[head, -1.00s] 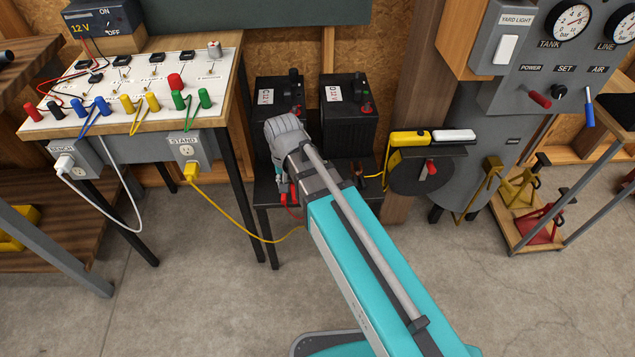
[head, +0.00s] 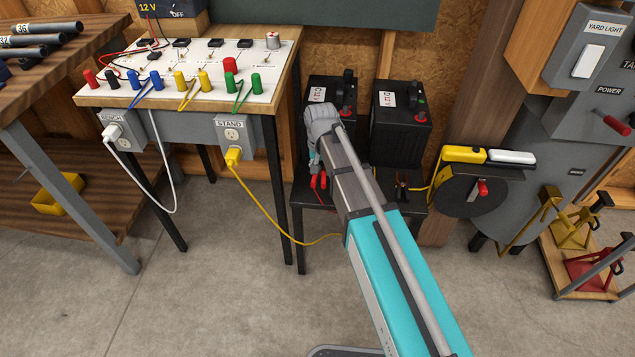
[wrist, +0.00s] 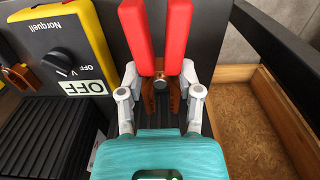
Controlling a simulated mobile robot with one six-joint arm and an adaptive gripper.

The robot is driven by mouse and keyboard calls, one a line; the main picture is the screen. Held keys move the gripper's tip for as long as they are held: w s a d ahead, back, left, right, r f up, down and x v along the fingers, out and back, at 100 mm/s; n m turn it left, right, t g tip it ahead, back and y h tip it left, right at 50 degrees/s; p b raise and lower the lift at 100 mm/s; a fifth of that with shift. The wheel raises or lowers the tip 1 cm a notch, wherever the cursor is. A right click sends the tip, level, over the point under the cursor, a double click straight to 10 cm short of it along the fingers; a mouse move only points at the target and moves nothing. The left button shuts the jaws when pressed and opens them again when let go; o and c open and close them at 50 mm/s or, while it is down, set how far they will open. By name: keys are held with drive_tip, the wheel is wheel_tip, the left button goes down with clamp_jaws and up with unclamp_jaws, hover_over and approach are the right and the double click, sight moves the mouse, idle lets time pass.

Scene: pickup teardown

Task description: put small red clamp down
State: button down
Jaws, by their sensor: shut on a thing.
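The small red clamp (wrist: 178,30) has two long red handles and copper-coloured jaws. It sits between the fingers of my gripper (wrist: 160,72) in the wrist view, which are closed on it near its pivot. In the head view the red clamp (head: 319,181) shows below my gripper (head: 314,164), over or at the left part of the small black stand (head: 355,203), in front of the left battery (head: 320,94). I cannot tell whether the clamp touches the stand.
A yellow Norquell device (wrist: 88,35) with an OFF dial is close on the left in the wrist view. The right battery (head: 401,135) stands behind my arm. A yellow cord (head: 270,222) hangs from the bench to the stand. Open floor lies in front.

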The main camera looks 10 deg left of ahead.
sight(318, 183)
drive_tip(key=shift+w+a+f+b, duration=0.25)
drive_tip(key=shift+w+f+b, duration=0.4)
drive_tip(key=shift+f, duration=0.2)
drive_tip(key=shift+w+a+f+b, duration=0.2)
drive_tip(key=shift+w+f+b, duration=0.4)
drive_tip(key=shift+f, duration=0.2)
drive_tip(key=shift+w+a+f+b, duration=0.2)
drive_tip(key=shift+w+f+b, duration=0.3)
drive_tip(key=shift+f+b, duration=0.25)
drive_tip(key=shift+s+f+b, duration=0.1)
drive_tip(key=shift+f+b, duration=1.15)
drive_tip(key=shift+f, duration=0.2)
drive_tip(key=shift+c, duration=1.4)
unclamp_jaws()
drive_tip(key=shift+r, duration=0.1)
drive_tip(key=shift+r, duration=0.15)
wheel_tip(318, 183, up, 12)
drive_tip(key=p, duration=1.2)
